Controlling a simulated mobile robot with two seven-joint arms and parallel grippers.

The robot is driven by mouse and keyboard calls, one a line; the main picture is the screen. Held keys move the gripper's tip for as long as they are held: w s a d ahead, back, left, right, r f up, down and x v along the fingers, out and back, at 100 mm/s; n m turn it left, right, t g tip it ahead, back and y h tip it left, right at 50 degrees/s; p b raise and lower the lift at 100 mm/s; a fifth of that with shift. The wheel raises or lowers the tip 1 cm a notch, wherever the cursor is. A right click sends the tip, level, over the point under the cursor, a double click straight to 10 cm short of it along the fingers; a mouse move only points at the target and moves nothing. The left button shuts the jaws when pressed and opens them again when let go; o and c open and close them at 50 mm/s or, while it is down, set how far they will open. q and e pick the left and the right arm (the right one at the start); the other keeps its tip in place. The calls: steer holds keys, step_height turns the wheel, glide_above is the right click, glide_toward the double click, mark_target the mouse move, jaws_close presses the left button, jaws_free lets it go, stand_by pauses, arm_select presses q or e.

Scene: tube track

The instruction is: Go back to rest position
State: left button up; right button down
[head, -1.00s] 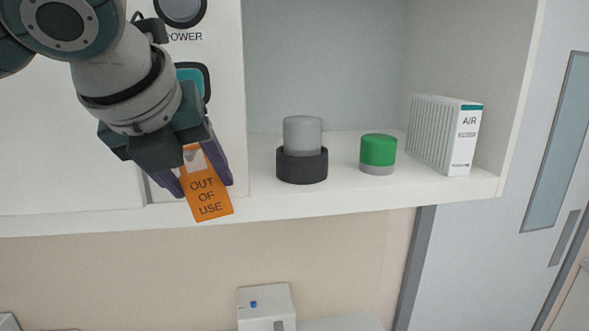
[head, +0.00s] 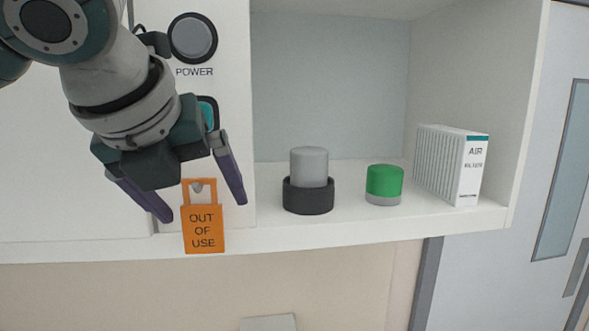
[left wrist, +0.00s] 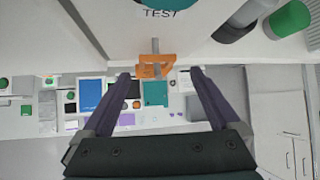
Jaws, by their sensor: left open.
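My left gripper (head: 203,208) is open, with its two purple fingers spread either side of the orange OUT OF USE tag (head: 204,240). The tag hangs upright at the front of the white panel, below the teal button, and the fingers look clear of it. In the left wrist view, the open left gripper (left wrist: 161,75) has the orange tag (left wrist: 150,71) just beyond its fingertips, on a short grey peg (left wrist: 156,45). My right gripper is in neither view.
A round POWER knob (head: 193,38) is on the panel beside my left arm. On the shelf to the right stand a grey cylinder in a dark ring (head: 308,182), a green-topped cylinder (head: 384,184) and a white AIR filter box (head: 452,165). The space below the shelf is open.

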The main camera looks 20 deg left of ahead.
arm_select(q)
steer(key=v, duration=0.7)
steer(key=s+d+f+n+g+h, duration=0.2)
steer(key=s+d+f+n+h, duration=0.25)
steer(key=d+f+n, duration=0.65)
steer(key=s+a+f+n+g+y, duration=0.1)
steer(key=s+a+f+n+y, duration=0.1)
steer(key=s+a+f+n, duration=0.4)
steer(key=s+f+n, duration=0.5)
steer(key=s+n, duration=0.1)
steer(key=n, duration=0.4)
steer(key=shift+s+f+g, duration=0.25)
steer(key=shift+f+g, duration=0.15)
stand_by(1.5)
